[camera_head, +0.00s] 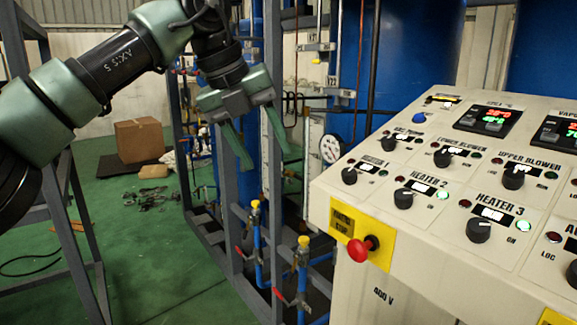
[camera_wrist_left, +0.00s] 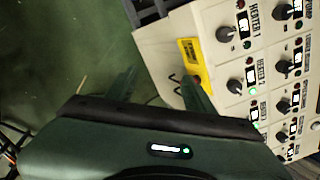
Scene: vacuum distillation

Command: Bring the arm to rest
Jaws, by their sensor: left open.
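My left arm comes in from the upper left in the head view. Its green left gripper (camera_head: 262,160) hangs open and empty, fingers pointing down, to the left of the control panel (camera_head: 325,190) and clear of it. In the left wrist view the two fingers of the gripper (camera_wrist_left: 160,90) stand apart with nothing between them, the right one overlapping the panel's edge in the picture. My right gripper is not in view.
The panel carries black knobs (camera_head: 478,230), lit displays and a red emergency stop button (camera_head: 362,248) on a yellow plate. Behind stand a metal frame and blue tanks (camera_head: 395,60). Yellow-capped blue pipes (camera_head: 303,260) rise below the gripper.

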